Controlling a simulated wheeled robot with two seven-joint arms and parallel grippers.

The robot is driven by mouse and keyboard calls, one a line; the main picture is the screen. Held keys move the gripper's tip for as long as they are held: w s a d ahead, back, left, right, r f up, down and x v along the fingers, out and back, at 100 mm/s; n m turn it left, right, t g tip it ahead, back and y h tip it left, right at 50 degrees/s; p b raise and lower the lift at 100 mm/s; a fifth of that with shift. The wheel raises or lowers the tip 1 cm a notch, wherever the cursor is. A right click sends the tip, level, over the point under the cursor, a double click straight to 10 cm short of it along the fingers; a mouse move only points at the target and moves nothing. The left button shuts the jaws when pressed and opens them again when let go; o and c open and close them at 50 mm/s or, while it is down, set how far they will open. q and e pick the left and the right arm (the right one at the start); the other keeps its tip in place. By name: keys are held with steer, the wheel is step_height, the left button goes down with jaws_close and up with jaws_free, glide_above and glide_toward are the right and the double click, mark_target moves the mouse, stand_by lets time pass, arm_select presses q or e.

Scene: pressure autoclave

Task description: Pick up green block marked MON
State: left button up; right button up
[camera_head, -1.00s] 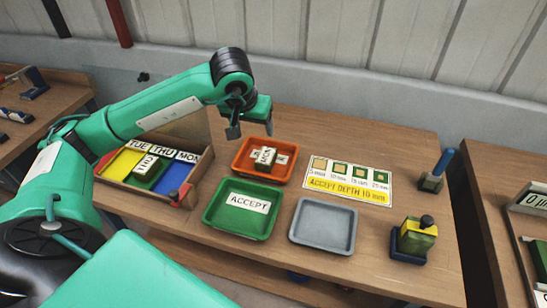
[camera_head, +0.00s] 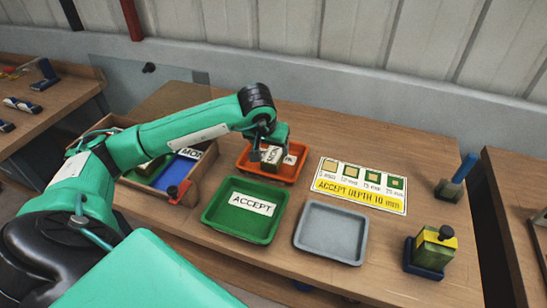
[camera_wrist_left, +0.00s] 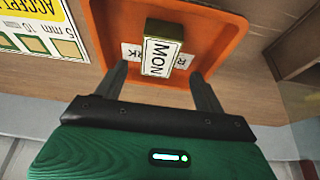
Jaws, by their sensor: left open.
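The block marked MON (camera_wrist_left: 158,55) stands in the orange tray (camera_wrist_left: 212,72), on a white label that it partly hides. It has a white MON face and an olive-green side. In the head view the block (camera_head: 272,156) is partly covered by my left gripper (camera_head: 264,146), which is above the orange tray (camera_head: 291,174). In the left wrist view the gripper's (camera_wrist_left: 158,72) two fingers are open, one on each side of the block, with gaps visible. I cannot tell whether the fingertips have reached the block's depth. My right gripper is not in view.
A green ACCEPT tray (camera_head: 236,229) and an empty grey tray (camera_head: 329,251) stand in front. A depth card (camera_head: 359,203) lies to the right. A wooden sorting box (camera_head: 197,185) is at the left, partly behind my arm. A yellow-green stamp-like device (camera_head: 433,249) stands at the right.

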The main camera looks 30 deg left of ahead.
mark_target(273, 154)
arm_select(q)
steer(key=x, duration=0.2)
steer(key=p+x, duration=0.1)
steer(key=x, duration=0.2)
steer(key=shift+d+f+p, duration=0.15)
steer(key=shift+p, duration=0.15)
steer(key=shift+w+f, duration=0.15)
steer(key=shift+f, duration=0.1)
steer(key=shift+c, duration=0.9)
steer(key=c, duration=0.9)
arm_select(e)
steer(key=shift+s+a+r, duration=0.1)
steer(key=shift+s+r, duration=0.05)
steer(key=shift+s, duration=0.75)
arm_select(q)
steer(key=shift+r, duration=0.1)
